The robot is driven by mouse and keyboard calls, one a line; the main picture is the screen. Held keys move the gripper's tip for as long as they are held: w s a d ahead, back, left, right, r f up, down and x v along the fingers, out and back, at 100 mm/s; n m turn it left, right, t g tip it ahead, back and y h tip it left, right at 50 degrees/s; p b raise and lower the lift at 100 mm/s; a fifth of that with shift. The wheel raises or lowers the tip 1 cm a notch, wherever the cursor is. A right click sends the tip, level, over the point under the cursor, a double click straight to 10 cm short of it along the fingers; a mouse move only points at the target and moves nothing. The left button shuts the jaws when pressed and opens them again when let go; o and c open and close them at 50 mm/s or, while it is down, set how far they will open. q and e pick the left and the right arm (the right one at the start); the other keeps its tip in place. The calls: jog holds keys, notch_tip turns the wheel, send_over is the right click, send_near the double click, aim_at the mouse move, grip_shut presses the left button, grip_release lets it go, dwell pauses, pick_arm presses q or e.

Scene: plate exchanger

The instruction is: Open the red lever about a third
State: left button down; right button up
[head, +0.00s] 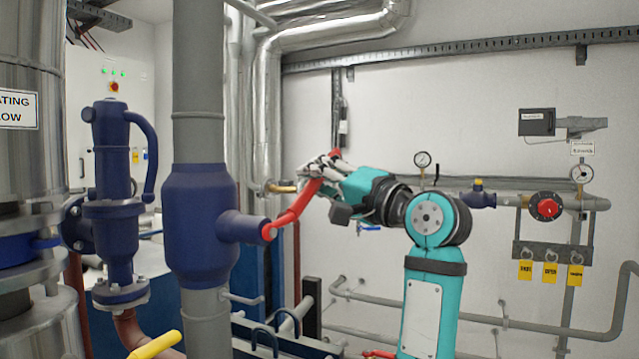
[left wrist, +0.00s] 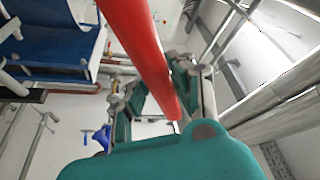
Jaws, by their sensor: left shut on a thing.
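The red lever (head: 291,213) is joined to the short side stub of the dark blue valve body (head: 200,225) on a thick grey vertical pipe. It slants up and to the right from its pivot. My left gripper (head: 322,172) is shut on the lever's outer part, and a bit of red shows just past the fingers. In the left wrist view the red lever (left wrist: 139,45) runs from the top between the two fingers (left wrist: 155,92). My right gripper is not in view.
A blue valve (head: 115,200) and steel column stand at left. A yellow handle (head: 155,344) is low in front. Wall pipes carry a gauge (head: 423,160), a red round knob (head: 547,207) and yellow tags (head: 550,272) at right. Low pipes run behind my arm.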

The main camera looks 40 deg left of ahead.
pick_arm(q)
jog(key=shift+r, duration=0.2)
jog(key=c, duration=1.1)
grip_release()
jog(key=shift+f, duration=0.1)
jog(key=shift+d, duration=0.1)
jog(key=d+f, duration=0.2)
jog(key=d, duration=0.9)
jog(key=shift+s+d+f, duration=0.15)
jog(key=shift+s+d, duration=0.1)
jog(key=shift+d, duration=0.1)
